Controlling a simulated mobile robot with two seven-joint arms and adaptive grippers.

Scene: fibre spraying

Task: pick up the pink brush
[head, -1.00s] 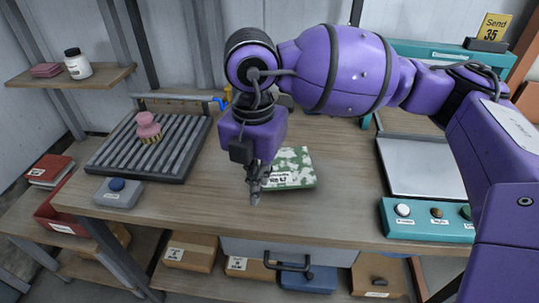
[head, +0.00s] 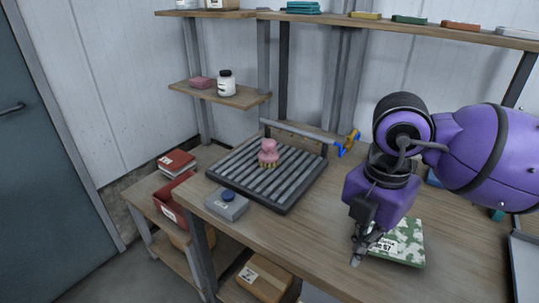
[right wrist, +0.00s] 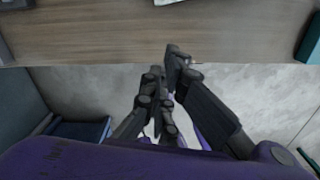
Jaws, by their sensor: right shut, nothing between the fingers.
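The pink brush (head: 268,151) stands on the dark slatted rack (head: 290,202) on the table, with its yellowish bristles down on the slats. My right gripper (head: 356,258) hangs over the table to the right of the rack, well apart from the brush, beside a green and white patterned packet. In the right wrist view its fingers (right wrist: 168,75) are together with nothing between them, near the table's front edge. The brush does not show in that view. My left gripper is in neither current view.
A grey box with a blue button (head: 227,203) sits at the rack's front left corner. The patterned packet (head: 408,243) lies beside my right gripper. A rail with a blue and yellow end (head: 348,143) runs behind the rack. A small shelf (head: 235,98) holds a white jar.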

